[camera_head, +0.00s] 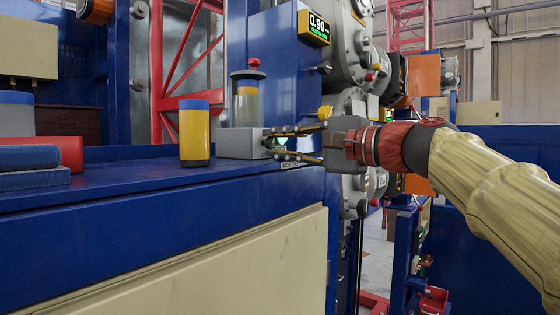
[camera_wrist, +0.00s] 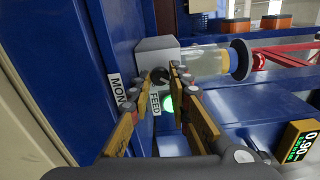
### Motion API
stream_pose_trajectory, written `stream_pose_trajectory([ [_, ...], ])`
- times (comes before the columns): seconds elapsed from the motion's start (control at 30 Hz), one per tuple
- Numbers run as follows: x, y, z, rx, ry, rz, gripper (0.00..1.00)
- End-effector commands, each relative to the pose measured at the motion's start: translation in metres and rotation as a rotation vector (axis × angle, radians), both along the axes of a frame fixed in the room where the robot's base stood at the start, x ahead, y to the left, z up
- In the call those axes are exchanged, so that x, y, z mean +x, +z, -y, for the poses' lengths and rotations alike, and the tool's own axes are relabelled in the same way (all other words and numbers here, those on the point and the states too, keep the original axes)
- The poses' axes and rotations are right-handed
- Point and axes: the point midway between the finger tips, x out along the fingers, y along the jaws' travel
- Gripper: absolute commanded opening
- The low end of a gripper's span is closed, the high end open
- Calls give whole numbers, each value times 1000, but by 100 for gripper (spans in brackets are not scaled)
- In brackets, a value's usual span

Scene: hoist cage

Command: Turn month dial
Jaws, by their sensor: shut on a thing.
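The grey lubricator block (camera_head: 234,143) stands on the blue bench top, with a clear cylinder (camera_head: 247,100) and a red knob on top. The month dial (camera_wrist: 160,76) is a small dark round knob on the block's front face. It shows between my fingertips in the wrist view. My gripper (camera_head: 269,142) reaches in from the right in the head view, its yellow fingers shut on the dial. Labels "MON" (camera_wrist: 121,93) and "FEED" (camera_wrist: 155,103) show by the block. The dial's marks and setting cannot be read.
A yellow cylinder (camera_head: 195,134) with a blue top stands close left of the block. Blue and red items lie at the far left. A lit display (camera_head: 316,27) reads 0.90 above, and a green lamp (camera_wrist: 166,104) glows near the fingers. Machinery stands behind my gripper.

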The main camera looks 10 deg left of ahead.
Motion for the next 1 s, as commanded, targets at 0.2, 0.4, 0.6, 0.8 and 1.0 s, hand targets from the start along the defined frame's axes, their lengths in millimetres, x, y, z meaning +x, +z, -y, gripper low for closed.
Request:
stream_pose_trajectory([
  [0.2,0,-4,0,-104,0,174,0],
  [0.4,1,-4,0,-190,1,319,0],
  [0.6,1,-3,0,-255,1,430,0],
  [0.8,1,-2,0,-298,1,500,0],
  [1.0,1,-2,0,-316,2,532,0],
])
